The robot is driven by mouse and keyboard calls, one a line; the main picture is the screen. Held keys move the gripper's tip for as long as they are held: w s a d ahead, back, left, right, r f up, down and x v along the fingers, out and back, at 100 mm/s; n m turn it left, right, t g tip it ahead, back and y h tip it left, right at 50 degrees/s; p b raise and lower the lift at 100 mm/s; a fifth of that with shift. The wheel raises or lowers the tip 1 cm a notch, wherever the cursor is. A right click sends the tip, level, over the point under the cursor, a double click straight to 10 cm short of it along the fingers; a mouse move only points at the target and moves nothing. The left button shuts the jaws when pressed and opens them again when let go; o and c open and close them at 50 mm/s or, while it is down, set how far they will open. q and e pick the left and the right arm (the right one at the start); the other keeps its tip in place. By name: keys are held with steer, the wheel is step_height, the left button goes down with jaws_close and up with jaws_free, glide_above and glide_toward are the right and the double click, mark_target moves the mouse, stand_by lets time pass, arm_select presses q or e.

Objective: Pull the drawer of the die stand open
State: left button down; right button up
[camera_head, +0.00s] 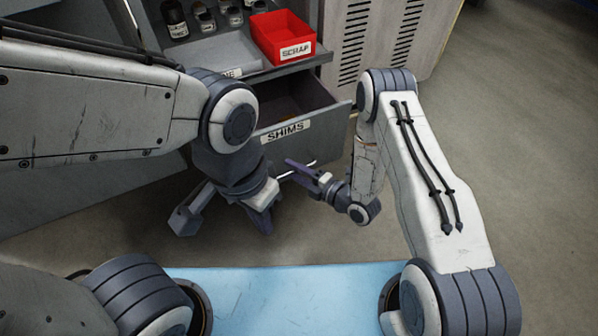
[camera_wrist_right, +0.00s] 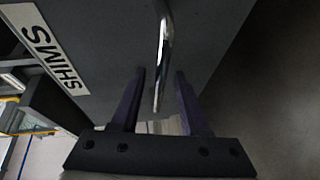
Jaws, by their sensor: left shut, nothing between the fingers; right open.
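The grey die stand's drawer, labelled SHIMS (camera_head: 286,131), stands partly out, with its dark inside showing from above. Its front (camera_head: 330,139) faces me, and in the right wrist view the front (camera_wrist_right: 112,42) fills the upper middle. A shiny bar handle (camera_wrist_right: 163,40) runs between the fingers of my right gripper (camera_wrist_right: 160,76), which is open around it; contact is not visible. In the head view my right gripper (camera_head: 301,171) is at the drawer's lower front. My left gripper (camera_head: 264,219) is shut and empty, lower and to the left of it.
A red SCRAP bin (camera_head: 283,37) and several dark jars (camera_head: 205,16) stand on top of the stand. A vented pale cabinet (camera_head: 381,42) is behind. A light blue surface (camera_head: 290,298) lies at the bottom. Bare floor (camera_head: 520,150) is at the right.

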steer(key=p+v, duration=0.4)
steer(key=v, duration=0.6)
steer(key=shift+d+p, duration=0.15)
steer(key=shift+p, duration=0.25)
steer(key=shift+s+r, duration=0.1)
steer(key=w+a+r+m+g+h+p, duration=0.1)
steer(key=w+a+r+g+h+p, duration=0.1)
steer(key=w+r+g+h+p, duration=0.3)
step_height(320, 180, up, 13)
steer(key=m+h, duration=0.4)
steer(key=m, duration=0.2)
steer(key=s+a+r+m+g+h+p, duration=0.1)
steer(key=s+r+m+g+p, duration=0.2)
steer(key=s+r+m, duration=0.55)
steer(key=s+a+r+m+g+h+p, duration=0.15)
steer(key=s+r+m, duration=0.25)
steer(key=s+r, duration=0.9)
steer(key=s+r+g+p, duration=0.1)
steer(key=s+r+p, duration=0.2)
steer(key=r+p, duration=3.3)
steer(key=d+p, duration=0.1)
steer(key=p, duration=0.1)
steer(key=shift+s+y+p, duration=0.25)
steer(key=shift+y+p, duration=0.1)
